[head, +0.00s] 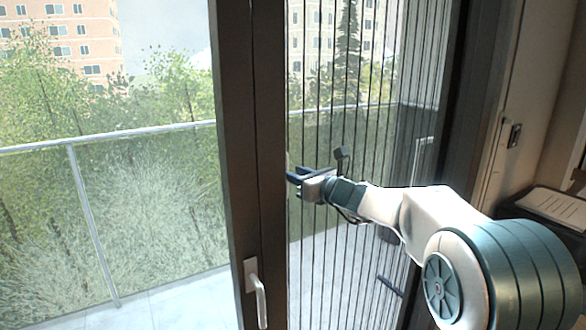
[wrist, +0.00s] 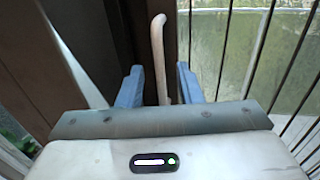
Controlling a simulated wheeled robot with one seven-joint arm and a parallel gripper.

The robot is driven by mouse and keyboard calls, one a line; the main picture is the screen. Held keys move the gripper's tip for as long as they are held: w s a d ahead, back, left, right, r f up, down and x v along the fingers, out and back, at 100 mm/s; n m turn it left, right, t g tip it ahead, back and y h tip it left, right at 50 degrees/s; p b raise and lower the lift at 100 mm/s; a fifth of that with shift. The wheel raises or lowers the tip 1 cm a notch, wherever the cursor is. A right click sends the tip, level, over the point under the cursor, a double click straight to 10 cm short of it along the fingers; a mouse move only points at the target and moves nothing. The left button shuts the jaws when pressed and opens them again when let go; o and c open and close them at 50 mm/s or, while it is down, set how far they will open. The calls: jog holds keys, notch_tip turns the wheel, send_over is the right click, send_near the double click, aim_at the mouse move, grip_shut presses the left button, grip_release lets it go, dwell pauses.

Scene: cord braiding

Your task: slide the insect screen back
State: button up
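The insect screen (head: 375,100), a mesh with many dark vertical lines, spans the right part of the balcony opening. Its lines also show in the wrist view (wrist: 272,45). Its left side meets a dark upright (head: 268,110). My gripper (head: 293,177) is at this left side, close to the upright, about mid-height. In the wrist view its two blue fingers (wrist: 159,85) are apart, with a pale bar-like handle (wrist: 158,50) showing between them. I cannot tell whether they touch it. The screen's lower right is hidden behind my arm.
A white door handle (head: 260,295) sits low on the dark door frame (head: 236,130), below my gripper. A glass balcony railing (head: 100,137) stands outside. A wooden panel with a dark latch (head: 514,136) and a dark cabinet (head: 550,207) are at the right.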

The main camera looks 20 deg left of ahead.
jog(key=shift+x, duration=0.9)
grip_shut()
